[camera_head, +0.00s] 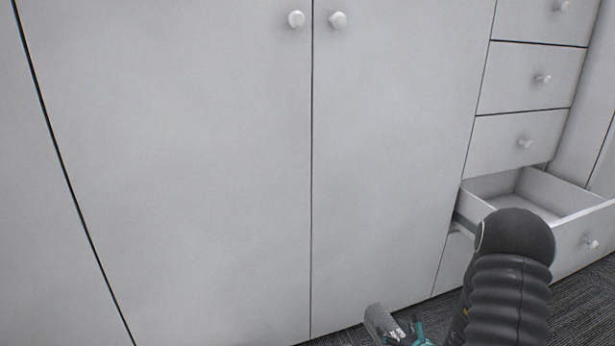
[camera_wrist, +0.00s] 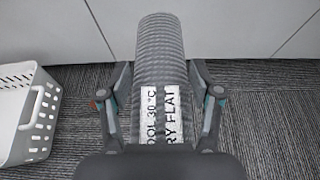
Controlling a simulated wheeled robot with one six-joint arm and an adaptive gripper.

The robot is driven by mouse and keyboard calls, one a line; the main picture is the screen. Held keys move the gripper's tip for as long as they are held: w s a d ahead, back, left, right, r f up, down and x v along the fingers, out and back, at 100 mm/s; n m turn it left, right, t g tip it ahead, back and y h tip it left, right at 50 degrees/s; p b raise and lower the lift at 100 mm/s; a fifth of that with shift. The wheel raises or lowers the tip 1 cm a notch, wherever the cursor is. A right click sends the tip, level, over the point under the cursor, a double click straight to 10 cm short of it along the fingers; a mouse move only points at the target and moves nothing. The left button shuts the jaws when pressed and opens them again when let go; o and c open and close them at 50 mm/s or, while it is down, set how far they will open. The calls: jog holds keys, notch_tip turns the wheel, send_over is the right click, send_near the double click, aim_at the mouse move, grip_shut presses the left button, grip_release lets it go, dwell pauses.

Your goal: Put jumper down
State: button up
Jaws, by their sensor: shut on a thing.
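The jumper (camera_wrist: 160,50) is a grey ribbed roll in the wrist view, with a white care label with black print near its lower end. My gripper (camera_wrist: 160,76) is shut on it, one finger on each side. In the head view, a small grey end of the jumper (camera_head: 379,321) shows at the bottom edge beside the teal parts of my gripper (camera_head: 402,334). The rest of the jumper is out of that frame. What lies directly under the jumper is hidden.
A white basket (camera_wrist: 42,118) with slotted walls stands on the dark carpet (camera_wrist: 275,120) at left in the wrist view. White cupboard doors (camera_head: 200,180) fill the head view. A drawer (camera_head: 585,238) stands open at right, behind my arm. Carpet right of the jumper is clear.

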jog(key=a+r+n+y+p, duration=0.1)
jog(key=a+r+n+y, duration=0.1)
jog(key=a+r, duration=0.5)
notch_tip(320, 180, up, 12)
jog(key=w+a+m+h, duration=0.1)
jog(key=w+m+h, duration=0.1)
jog(key=w, duration=0.1)
jog(key=shift+a+f+m+h, duration=0.15)
jog(key=shift+f+m+h, duration=0.1)
jog(key=shift+m+h, duration=0.05)
